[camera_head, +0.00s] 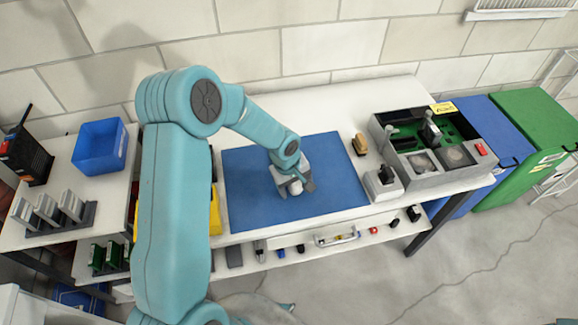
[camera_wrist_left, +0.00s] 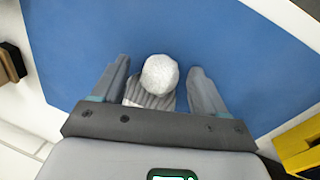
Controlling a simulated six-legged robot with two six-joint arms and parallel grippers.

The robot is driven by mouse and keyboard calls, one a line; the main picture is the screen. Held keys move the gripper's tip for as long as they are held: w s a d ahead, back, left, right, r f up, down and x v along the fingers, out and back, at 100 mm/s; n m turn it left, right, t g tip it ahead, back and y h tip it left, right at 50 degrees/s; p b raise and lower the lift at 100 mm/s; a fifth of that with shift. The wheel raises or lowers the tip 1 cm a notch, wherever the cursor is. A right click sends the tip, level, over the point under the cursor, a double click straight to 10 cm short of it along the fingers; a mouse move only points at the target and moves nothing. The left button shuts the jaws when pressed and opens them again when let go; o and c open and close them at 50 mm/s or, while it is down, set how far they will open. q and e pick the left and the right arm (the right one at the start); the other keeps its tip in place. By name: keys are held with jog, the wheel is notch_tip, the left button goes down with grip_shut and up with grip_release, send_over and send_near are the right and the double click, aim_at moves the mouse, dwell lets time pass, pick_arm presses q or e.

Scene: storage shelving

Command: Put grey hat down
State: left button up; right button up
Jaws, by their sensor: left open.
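The grey hat (camera_wrist_left: 158,77) shows in the left wrist view as a pale, rounded knob above a grey ribbed part. It is on or just above the blue mat (camera_head: 247,195); I cannot tell if it touches the mat. My left gripper (camera_wrist_left: 159,68) is open, with one finger on each side of the hat and visible gaps beside the knob. In the head view the left gripper (camera_head: 291,181) is low over the middle of the mat, and the pale hat (camera_head: 296,188) shows only partly beneath it. The hat's lower part is hidden by the gripper body. My right gripper is not in view.
A grey machine with a green interior (camera_head: 436,148) and a small white box with a black top (camera_head: 384,182) stand right of the mat. A brown-and-black object (camera_head: 360,144) lies near its right edge. A yellow bin (camera_head: 215,212) is at the left. The mat around the gripper is clear.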

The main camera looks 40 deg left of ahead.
pick_arm(q)
jog(key=c, duration=1.2)
